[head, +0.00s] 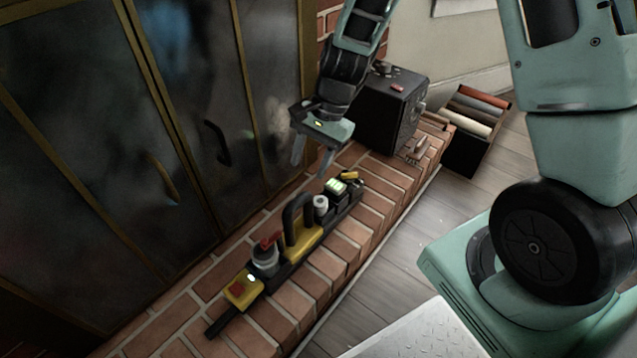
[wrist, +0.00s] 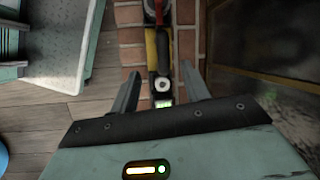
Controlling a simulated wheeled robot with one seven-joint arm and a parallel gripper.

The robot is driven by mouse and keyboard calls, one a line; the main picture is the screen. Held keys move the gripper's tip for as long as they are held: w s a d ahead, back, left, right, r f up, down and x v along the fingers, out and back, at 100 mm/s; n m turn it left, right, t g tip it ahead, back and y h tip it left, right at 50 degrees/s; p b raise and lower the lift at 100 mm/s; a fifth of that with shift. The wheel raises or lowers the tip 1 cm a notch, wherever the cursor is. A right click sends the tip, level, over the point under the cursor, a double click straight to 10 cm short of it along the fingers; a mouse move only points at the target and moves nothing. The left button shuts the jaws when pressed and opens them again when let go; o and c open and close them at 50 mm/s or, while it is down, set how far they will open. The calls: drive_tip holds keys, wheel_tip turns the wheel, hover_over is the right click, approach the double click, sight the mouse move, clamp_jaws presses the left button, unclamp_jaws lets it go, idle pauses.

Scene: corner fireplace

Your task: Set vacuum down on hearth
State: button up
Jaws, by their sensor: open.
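The vacuum (head: 292,243) is a long black and yellow device with a looped black handle, a red part and small lit panels. It lies lengthwise on the brick hearth (head: 345,240). My gripper (head: 312,162) is open and empty above the hearth, past the far end of the vacuum and apart from it. In the wrist view the vacuum (wrist: 162,50) shows beyond and between my open fingers (wrist: 165,88). Its near end is hidden behind the gripper body there.
Glass fireplace doors (head: 170,110) with metal frames and handles stand along the left of the hearth. A black box (head: 392,110) sits on the hearth behind my gripper. A dark crate with rolls (head: 478,125) stands on the wood floor at right.

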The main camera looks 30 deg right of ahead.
drive_tip(key=s+a+r+n+h, duration=0.1)
drive_tip(key=s+a+r+n, duration=0.2)
drive_tip(key=s+n, duration=0.3)
drive_tip(key=s+a+r+n+h, duration=0.1)
drive_tip(key=s+a+r+n, duration=0.1)
drive_tip(key=s+r+n, duration=0.3)
drive_tip(key=s+a+r+n+h, duration=0.1)
drive_tip(key=s+a+r+n, duration=0.2)
drive_tip(key=s+r+n, duration=0.2)
drive_tip(key=s+n, duration=0.3)
drive_tip(key=s, duration=0.2)
drive_tip(key=shift+s+a+t+h, duration=0.15)
drive_tip(key=shift+a+t+h, duration=0.15)
drive_tip(key=shift+h, duration=0.1)
drive_tip(key=shift+r, duration=0.1)
wheel_tip(320, 180, up, 33)
drive_tip(key=p, duration=3.3)
